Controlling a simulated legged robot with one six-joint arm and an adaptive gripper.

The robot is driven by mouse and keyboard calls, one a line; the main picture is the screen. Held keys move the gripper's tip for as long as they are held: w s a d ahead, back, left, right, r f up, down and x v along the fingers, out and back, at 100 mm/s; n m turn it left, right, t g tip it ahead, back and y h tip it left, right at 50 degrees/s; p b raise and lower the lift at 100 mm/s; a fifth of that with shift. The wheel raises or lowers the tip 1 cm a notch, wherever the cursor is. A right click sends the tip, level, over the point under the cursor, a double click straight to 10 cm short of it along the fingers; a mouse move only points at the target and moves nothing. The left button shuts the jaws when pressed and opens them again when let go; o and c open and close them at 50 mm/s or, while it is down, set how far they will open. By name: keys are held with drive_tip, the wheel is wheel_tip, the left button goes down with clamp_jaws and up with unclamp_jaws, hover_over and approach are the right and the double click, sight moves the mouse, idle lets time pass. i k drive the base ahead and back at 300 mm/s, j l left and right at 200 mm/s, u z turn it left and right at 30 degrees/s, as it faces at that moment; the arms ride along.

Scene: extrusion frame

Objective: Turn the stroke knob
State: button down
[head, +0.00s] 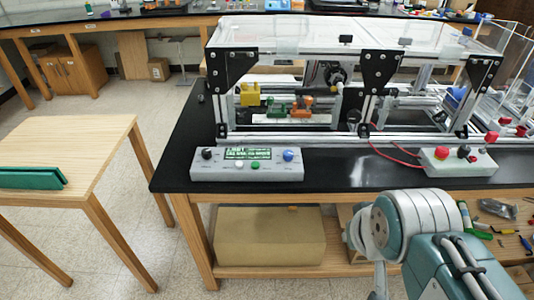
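A grey control box (205,172) sits at the front left of the black bench top. It has a black knob (207,154) at its left end and a blue knob (288,156) at its right end. A small lit green screen (247,153) lies between them, with a white button (239,164) and a green button (255,165) below it. The labels are too small to read, so I cannot tell which knob is the stroke knob. My arm shows at the lower right, in front of the bench. My gripper is not visible.
An extrusion frame (310,139) with clear panels stands behind the box. A wooden table (75,140) with a green item (30,178) stands at left. Floor between is clear.

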sight(288, 155)
drive_tip(key=i+j+z, duration=0.15)
drive_tip(key=j, duration=0.15)
drive_tip(key=i+j+z, duration=0.2)
drive_tip(key=j+z, duration=0.15)
drive_tip(key=j, duration=0.25)
drive_tip(key=i+j+z, duration=0.15)
drive_tip(key=j, duration=0.2)
